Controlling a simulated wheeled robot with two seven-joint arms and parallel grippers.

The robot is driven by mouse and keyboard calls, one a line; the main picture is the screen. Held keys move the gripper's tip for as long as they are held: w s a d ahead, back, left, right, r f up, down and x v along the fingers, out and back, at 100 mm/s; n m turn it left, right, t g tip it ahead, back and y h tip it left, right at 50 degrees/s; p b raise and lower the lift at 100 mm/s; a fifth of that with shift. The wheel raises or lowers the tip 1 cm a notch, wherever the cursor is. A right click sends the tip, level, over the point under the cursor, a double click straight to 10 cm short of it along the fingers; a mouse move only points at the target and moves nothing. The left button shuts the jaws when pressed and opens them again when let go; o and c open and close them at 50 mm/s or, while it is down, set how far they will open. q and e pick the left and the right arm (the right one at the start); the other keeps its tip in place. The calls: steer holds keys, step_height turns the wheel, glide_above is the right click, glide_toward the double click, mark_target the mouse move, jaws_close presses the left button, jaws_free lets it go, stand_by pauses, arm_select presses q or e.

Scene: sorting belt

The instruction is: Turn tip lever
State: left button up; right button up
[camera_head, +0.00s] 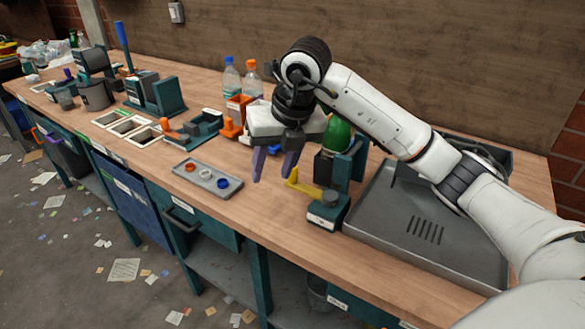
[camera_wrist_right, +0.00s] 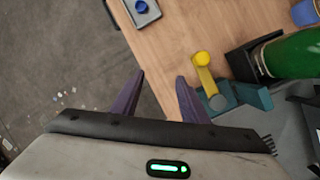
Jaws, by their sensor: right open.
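The tip lever (camera_head: 306,189) is a yellow arm with a yellow knob at its raised end. Its grey pivot sits on a small teal base (camera_head: 322,214) near the bench's front edge. In the wrist view the lever (camera_wrist_right: 206,80) lies just right of the right-hand finger, outside the jaws. A green bottle (camera_head: 338,135) stands in a dark teal holder behind the lever; it also shows in the wrist view (camera_wrist_right: 292,53). My right gripper (camera_head: 272,178) points down with purple fingers apart and empty, left of the lever. My left gripper is not in view.
A grey sink-like tray (camera_head: 385,215) lies right of the lever base. A small grey tray (camera_head: 225,191) with coloured caps lies left of my gripper. Clear bottles (camera_head: 231,80) and an orange stand (camera_head: 234,123) are behind. Bare wood lies between the cap tray and lever.

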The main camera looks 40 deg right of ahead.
steer(key=d+r+m+h, duration=0.2)
steer(key=d+r+h, duration=0.1)
steer(key=d, duration=0.3)
steer(key=x, duration=0.9)
steer(key=shift+w+a+f+p, duration=0.15)
steer(key=shift+w+f+p, duration=0.15)
steer(key=shift+w, duration=0.2)
jaws_close()
